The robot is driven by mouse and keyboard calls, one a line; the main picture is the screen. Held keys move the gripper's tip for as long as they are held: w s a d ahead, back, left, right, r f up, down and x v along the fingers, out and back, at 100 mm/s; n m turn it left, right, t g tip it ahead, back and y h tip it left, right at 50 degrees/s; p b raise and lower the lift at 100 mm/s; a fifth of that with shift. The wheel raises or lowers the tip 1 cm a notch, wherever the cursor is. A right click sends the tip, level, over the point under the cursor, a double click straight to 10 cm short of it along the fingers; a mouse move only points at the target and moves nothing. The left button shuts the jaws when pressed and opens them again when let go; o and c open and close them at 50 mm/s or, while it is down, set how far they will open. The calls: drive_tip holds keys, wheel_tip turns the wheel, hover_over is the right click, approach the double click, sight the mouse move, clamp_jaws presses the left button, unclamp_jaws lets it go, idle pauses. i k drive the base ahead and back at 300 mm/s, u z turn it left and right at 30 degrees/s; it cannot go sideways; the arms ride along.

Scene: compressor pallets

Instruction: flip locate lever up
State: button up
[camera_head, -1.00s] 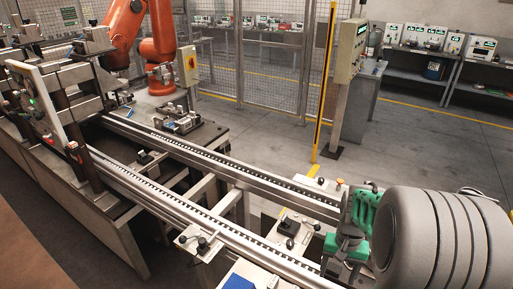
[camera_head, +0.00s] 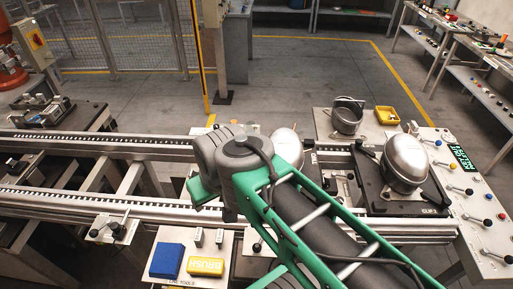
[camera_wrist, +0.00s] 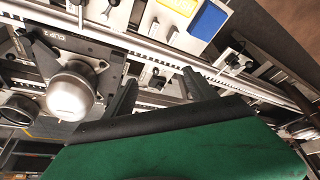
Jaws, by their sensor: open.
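Several small levers show, and no label I can read marks one as the locate lever. One black-knobbed lever (camera_head: 117,228) sits on a plate at the front rail, left of the tool plate. Another (camera_head: 258,245) stands right of the tool plate, partly behind my arm. More levers with coloured knobs (camera_head: 488,222) line the panel at the right. In the wrist view my gripper (camera_wrist: 160,92) is open and empty, its two dark fingers apart over the rail. A small black fitting (camera_wrist: 155,78) shows between them. Its fingertips cannot be made out in the head view.
A blue block (camera_head: 166,260) and a yellow brush block (camera_head: 205,266) lie on the front tool plate. A yellow tray (camera_head: 387,115) is behind. Open floor lies beyond.

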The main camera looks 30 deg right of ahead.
sight(453, 166)
drive_tip(key=z, duration=4.75)
drive_tip(key=i, duration=1.7)
drive_tip(key=u, duration=1.55)
